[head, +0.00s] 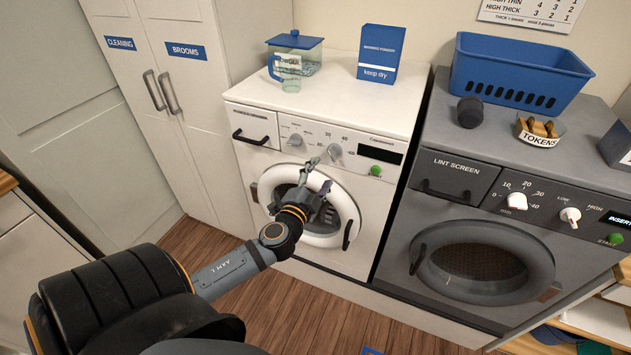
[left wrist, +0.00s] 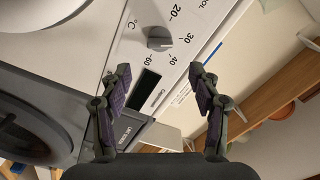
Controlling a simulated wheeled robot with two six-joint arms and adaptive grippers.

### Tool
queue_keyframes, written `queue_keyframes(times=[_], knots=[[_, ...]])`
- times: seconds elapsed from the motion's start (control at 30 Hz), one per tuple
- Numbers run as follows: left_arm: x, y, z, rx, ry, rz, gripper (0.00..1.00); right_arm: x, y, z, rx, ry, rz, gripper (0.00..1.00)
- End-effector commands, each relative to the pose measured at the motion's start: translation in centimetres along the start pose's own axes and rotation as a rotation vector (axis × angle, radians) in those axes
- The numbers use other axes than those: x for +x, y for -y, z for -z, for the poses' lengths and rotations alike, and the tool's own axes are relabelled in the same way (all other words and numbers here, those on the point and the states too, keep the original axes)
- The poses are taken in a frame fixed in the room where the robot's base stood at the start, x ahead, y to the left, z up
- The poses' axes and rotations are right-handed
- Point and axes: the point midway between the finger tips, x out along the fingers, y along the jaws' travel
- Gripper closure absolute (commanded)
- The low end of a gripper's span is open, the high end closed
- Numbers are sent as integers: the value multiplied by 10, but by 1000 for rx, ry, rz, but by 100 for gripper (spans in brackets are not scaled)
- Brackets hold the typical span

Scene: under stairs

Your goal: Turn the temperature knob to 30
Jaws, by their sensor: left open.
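The temperature knob (head: 335,151) is a grey round knob on the white washer's front panel, right of a smaller knob (head: 296,140). It also shows in the left wrist view (left wrist: 159,38), with °C and the marks 20, 30, 40 and 60 printed around it. Which mark it points to I cannot tell. My left gripper (head: 319,177) is open and empty, in front of the washer's upper door area, just below the panel. In the left wrist view its fingers (left wrist: 160,72) stand apart, with the knob beyond their tips, untouched. My right gripper is not in view.
The white washer (head: 255,91) has a round door (head: 345,215), a dark display (head: 380,155) and a green button (head: 375,171). A dark dryer (head: 455,145) with its own knobs stands right. A blue box (head: 379,55) and a lidded container (head: 300,65) stand on the washer.

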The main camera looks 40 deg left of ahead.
Motion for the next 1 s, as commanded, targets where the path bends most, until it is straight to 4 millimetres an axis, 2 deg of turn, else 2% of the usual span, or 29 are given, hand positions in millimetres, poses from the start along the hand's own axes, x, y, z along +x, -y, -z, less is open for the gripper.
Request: queue_keyframes(times=[0.1,0.23,0.8,0.87,0.9,0.97,1.0], knots=[[-21,-1,0,1,-1,-2,38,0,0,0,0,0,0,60],[-31,0,0,0,-1,-1,38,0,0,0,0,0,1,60],[-33,0,-1,-2,2,0,38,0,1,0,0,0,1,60],[-32,-6,-8,-3,16,-11,38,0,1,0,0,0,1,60],[-30,-14,-18,-4,38,-27,38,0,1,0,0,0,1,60],[-27,-34,-43,-10,91,-66,38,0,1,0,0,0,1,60],[-27,-52,-66,-17,137,-102,38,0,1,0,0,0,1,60]])
